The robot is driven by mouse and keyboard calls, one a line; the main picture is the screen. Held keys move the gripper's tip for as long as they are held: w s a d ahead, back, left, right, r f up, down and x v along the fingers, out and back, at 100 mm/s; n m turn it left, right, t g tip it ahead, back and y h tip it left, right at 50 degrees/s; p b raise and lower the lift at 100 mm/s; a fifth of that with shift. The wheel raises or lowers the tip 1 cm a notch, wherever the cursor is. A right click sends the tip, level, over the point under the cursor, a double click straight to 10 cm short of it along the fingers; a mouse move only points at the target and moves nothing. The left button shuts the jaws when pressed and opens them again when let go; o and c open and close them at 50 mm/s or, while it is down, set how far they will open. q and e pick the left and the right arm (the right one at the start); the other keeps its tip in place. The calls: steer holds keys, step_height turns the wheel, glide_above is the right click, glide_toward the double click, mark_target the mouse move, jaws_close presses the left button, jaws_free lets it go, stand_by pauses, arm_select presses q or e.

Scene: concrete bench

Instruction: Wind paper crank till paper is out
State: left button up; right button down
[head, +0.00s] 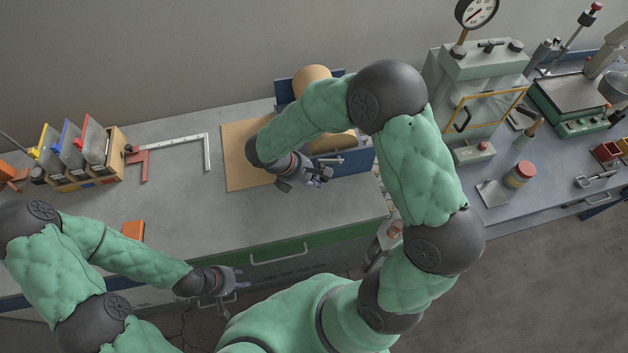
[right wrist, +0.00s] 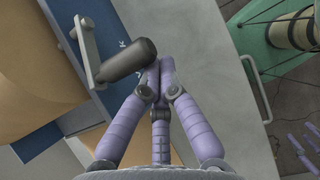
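The paper roll (head: 312,75) sits between blue side plates (head: 350,160) on the bench, mostly hidden by my right arm. In the right wrist view, the crank (right wrist: 88,50) has a grey arm and a dark handle (right wrist: 125,62), beside a blue plate (right wrist: 120,50). My right gripper (head: 325,172) is at the crank; its fingertips (right wrist: 160,66) are together beside the handle's end. Contact cannot be told. My left gripper (head: 236,283) is open and empty before the bench front.
A file rack (head: 85,170), a metal square (head: 180,145) and an orange block (head: 133,231) are on the left of the bench. A grey press (head: 475,85) stands on the right. The bench front between the block and the paper is clear.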

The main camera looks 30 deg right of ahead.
steer(key=shift+f, duration=0.15)
step_height(320, 180, down, 4)
steer(key=a+b, duration=0.2)
steer(key=b, duration=0.1)
steer(key=d+r+p+v, duration=0.1)
steer(key=d+p+v, duration=0.15)
steer(key=v, duration=0.75)
steer(key=s+d+r+m+t+y+p, duration=0.1)
steer(key=s+d+r+m+y+p, duration=0.1)
steer(key=d+r+m+y+p, duration=0.5)
steer(key=s+d+r+m+t+y+p, duration=0.1)
steer(key=s+d+r+m+t+y, duration=0.3)
steer(key=d+m, duration=0.65)
steer(key=w+a+f+g, duration=0.1)
steer(key=w+a+f, duration=0.1)
steer(key=f, duration=0.4)
steer(key=w+a+f+g+y, duration=0.1)
steer(key=w+a+f, duration=0.1)
steer(key=a+f, duration=0.3)
steer(key=shift+a+f+b, duration=0.2)
steer(key=shift+f+b, duration=0.25)
steer(key=shift+f, duration=0.45)
steer(key=shift+s, duration=0.1)
